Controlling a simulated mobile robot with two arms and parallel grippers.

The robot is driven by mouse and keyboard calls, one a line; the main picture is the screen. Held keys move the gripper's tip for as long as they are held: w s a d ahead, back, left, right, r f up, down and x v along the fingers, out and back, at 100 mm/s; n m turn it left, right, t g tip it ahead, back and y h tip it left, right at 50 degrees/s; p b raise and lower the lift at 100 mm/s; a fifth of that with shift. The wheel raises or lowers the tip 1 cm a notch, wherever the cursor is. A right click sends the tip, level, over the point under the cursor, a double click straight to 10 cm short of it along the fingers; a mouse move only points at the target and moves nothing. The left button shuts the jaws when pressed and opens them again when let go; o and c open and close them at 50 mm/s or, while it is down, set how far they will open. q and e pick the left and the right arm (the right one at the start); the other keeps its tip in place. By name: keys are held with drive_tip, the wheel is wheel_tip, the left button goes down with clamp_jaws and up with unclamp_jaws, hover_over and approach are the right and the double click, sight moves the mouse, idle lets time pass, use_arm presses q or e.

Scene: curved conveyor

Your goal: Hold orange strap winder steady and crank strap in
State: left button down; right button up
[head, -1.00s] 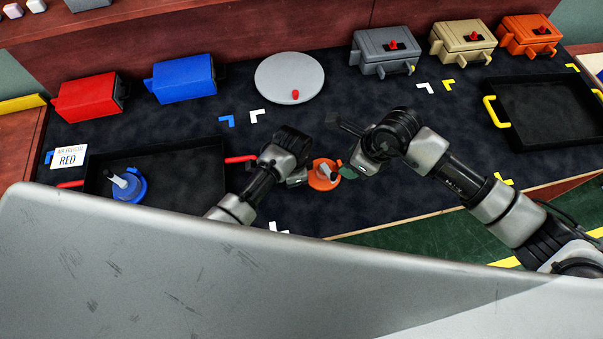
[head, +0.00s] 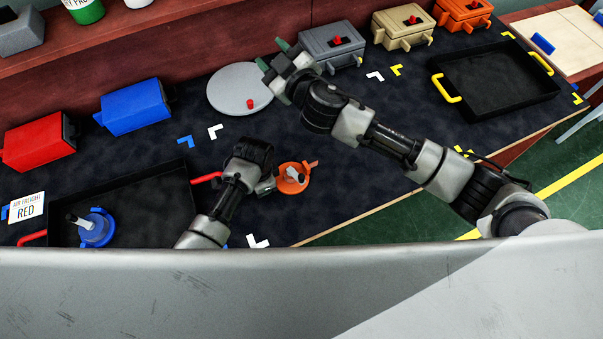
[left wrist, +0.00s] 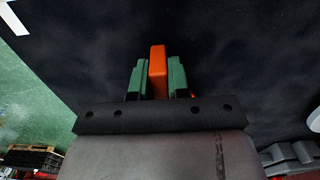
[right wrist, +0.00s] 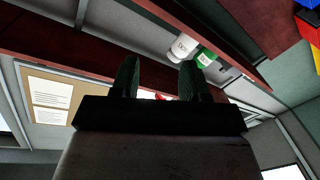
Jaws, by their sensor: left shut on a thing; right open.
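The orange strap winder (head: 293,179) sits on the dark worktop in the head view, with its pale crank handle on top. My left gripper (head: 270,186) is beside it, on its left. In the left wrist view the green fingers of my left gripper (left wrist: 157,78) are shut on an upright orange part of the winder (left wrist: 157,70). My right gripper (head: 274,56) is up near the round grey disc, away from the winder. In the right wrist view my right gripper (right wrist: 158,80) is open, with nothing between its fingers.
A blue winder (head: 93,228) stands in the black tray (head: 150,187) at left. Red (head: 38,142) and blue (head: 135,106) boxes, a grey disc (head: 228,92) with a red knob, and grey, tan and orange boxes line the back. An empty black tray (head: 500,85) is at right.

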wheel_tip(320, 180, down, 5)
drive_tip(key=d+m+g+h, duration=0.2)
drive_tip(key=m+h, duration=0.3)
drive_tip(key=m, duration=0.2)
drive_tip(key=m+g+h, duration=0.5)
drive_tip(key=m+g, duration=0.4)
drive_tip(key=g, duration=0.4)
approach(302, 176)
wheel_tip(302, 176, down, 10)
drive_tip(key=shift+r, duration=0.1)
drive_tip(key=shift+d, duration=0.1)
clamp_jaws()
